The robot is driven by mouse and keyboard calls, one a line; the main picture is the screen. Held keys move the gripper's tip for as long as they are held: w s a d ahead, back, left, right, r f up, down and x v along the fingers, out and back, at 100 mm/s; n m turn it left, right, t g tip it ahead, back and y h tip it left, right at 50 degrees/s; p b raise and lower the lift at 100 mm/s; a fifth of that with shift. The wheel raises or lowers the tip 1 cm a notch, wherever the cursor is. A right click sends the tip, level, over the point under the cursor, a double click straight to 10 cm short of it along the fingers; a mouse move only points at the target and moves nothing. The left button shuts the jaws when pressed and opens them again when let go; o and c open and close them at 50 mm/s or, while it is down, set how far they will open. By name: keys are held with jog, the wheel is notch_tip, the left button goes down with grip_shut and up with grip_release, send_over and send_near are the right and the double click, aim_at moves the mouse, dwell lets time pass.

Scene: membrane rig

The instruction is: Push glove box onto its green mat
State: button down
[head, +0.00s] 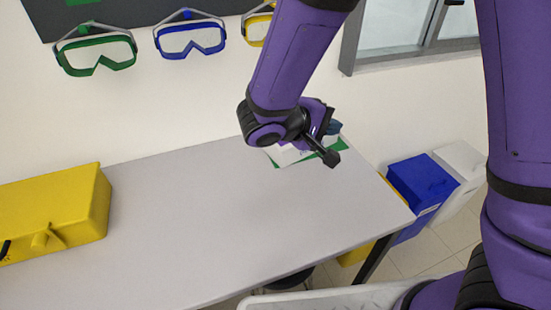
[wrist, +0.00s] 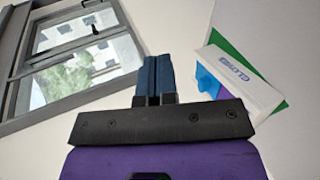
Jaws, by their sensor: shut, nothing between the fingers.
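The glove box (wrist: 252,84), white with a blue and purple patch, lies at the table's far edge by the wall. In the head view, its white part (head: 288,155) shows behind my wrist, which hides much of it. The green mat (wrist: 229,52) shows along the box's side in the wrist view, and green also shows beside it in the head view (head: 342,143). The box covers at least part of the mat; I cannot tell whether it lies fully inside. My gripper (wrist: 153,75) is shut and empty, beside the box. Its dark blue fingers show in the head view (head: 335,128).
A yellow case (head: 55,212) stands on the table (head: 215,220) at the left. Blue (head: 420,185) and white (head: 462,165) bins stand past the table's right end. Goggles (head: 95,53) hang on the wall. The middle of the table is clear.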

jog(key=a+f+n+t+y, duration=0.2)
jog(key=a+f+t, duration=0.1)
jog(key=a+f, duration=0.2)
jog(key=s+a+f+n+t+y, duration=0.1)
jog(key=a+f+n+t, duration=0.2)
jog(key=a+f, duration=0.3)
jog(key=s+a+f+n+t+y, duration=0.1)
jog(key=a+f+n+t+y, duration=0.1)
jog(key=a+f+t, duration=0.3)
jog(key=shift+a+f+n+y, duration=0.15)
jog(key=shift+a+f+n, duration=0.1)
jog(key=shift+a, duration=0.3)
jog(key=shift+a+f+n+y, duration=0.15)
jog(key=shift+a+f+n, duration=0.1)
jog(key=shift+a, duration=0.25)
jog(key=shift+a+f, duration=0.1)
send_near(279, 151)
jog(key=w, duration=0.2)
jog(key=w+a, duration=0.1)
jog(key=w, duration=0.1)
jog(key=shift+a, duration=0.1)
jog(key=d, duration=0.1)
jog(key=w+d, duration=0.1)
jog(key=shift+w+d, duration=0.35)
jog(key=shift+d, duration=0.05)
jog(key=shift+w+d, duration=0.2)
jog(key=shift+d, duration=0.3)
